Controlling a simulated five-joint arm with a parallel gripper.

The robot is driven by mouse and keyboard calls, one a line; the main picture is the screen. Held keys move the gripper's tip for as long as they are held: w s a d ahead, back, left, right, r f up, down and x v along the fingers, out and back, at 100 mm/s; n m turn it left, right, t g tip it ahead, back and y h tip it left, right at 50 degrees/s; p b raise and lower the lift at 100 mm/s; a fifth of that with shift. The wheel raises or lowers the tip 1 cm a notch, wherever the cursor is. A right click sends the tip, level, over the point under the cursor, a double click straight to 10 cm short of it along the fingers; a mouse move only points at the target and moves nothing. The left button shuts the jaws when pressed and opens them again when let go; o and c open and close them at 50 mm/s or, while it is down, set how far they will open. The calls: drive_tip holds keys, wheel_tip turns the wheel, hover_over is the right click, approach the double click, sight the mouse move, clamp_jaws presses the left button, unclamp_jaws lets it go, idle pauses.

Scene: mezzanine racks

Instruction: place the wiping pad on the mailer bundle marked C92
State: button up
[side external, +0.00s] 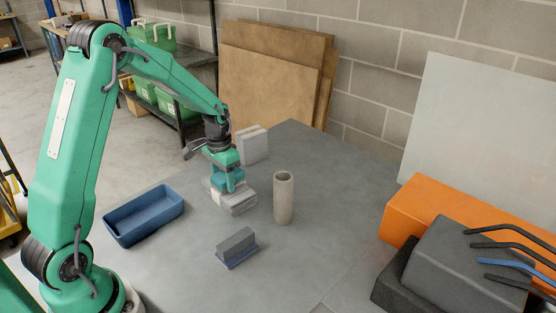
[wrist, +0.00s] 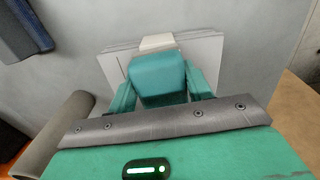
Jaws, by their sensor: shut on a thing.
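My gripper (side external: 228,180) points down over a flat grey-white mailer bundle (side external: 239,206) lying on the table. The bundle also shows beneath the gripper in the wrist view (wrist: 206,57), with a cream band (wrist: 158,41) across it. A teal block, which looks like the wiping pad (wrist: 157,78), is between the two fingers, and my gripper is shut on it. The pad is over the bundle's middle; whether it touches the top I cannot tell. No C92 mark is readable. A second grey bundle (side external: 253,146) stands upright behind.
A grey tube (side external: 284,198) stands close to the right of the bundle. A grey block on a blue base (side external: 237,248) is in front. A blue tray (side external: 144,214) lies at left. An orange box (side external: 420,216) and dark case (side external: 470,268) are at right. The table's middle right is clear.

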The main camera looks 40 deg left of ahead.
sight(223, 175)
drive_tip(key=o, duration=1)
drive_tip(key=shift+c, duration=0.2)
drive_tip(key=shift+r, duration=0.1)
wheel_tip(223, 175, up, 12)
drive_tip(key=shift+r, duration=0.15)
